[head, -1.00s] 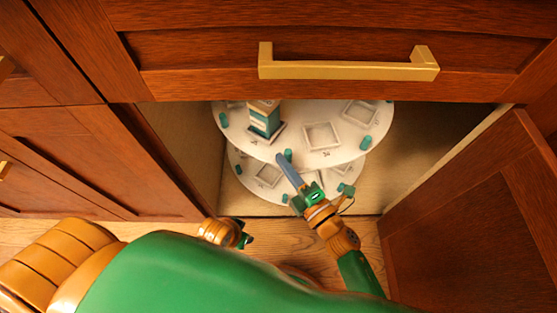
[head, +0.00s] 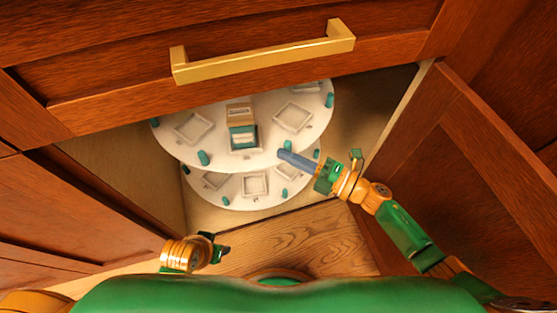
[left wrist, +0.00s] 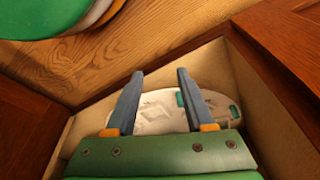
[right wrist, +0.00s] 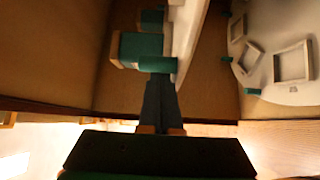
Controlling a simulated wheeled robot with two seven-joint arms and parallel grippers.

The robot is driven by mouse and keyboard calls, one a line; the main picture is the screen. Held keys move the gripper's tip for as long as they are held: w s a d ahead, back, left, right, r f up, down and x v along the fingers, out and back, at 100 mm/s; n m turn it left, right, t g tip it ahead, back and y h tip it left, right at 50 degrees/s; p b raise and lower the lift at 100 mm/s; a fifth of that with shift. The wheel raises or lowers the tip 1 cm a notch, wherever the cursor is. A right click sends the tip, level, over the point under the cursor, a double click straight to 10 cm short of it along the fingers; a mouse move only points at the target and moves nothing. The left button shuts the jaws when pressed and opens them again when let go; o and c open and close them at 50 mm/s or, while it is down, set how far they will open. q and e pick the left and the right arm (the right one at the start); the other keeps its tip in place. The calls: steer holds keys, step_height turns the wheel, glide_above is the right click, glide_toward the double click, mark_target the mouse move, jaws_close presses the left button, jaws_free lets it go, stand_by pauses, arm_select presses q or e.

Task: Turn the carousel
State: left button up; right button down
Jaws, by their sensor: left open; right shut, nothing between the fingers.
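The carousel has two round white tiers with square frames and teal pegs, inside the open cabinet. Its upper tier (head: 215,158) carries a teal and white box with a brown top (head: 242,128), upright near the middle. The lower tier (head: 230,198) shows below. My right gripper (head: 282,153) is shut and empty, its tip beside a teal peg (head: 288,145) at the upper tier's front right rim. In the right wrist view the fingers (right wrist: 160,88) overlap or touch a peg (right wrist: 150,64); I cannot tell which. My left gripper (head: 222,249) is open and empty before the cabinet; its fingers (left wrist: 158,80) show apart.
A drawer with a brass handle (head: 265,52) overhangs the carousel's back. The open cabinet door (head: 455,170) stands at the right, close to my right arm. The wooden floor (head: 300,240) in front is clear.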

arm_select(q)
steer(key=shift+r, duration=0.45)
arm_select(e)
steer(key=shift+w+d, duration=0.3)
steer(key=shift+d, duration=0.15)
arm_select(q)
steer(key=shift+w+r, duration=0.1)
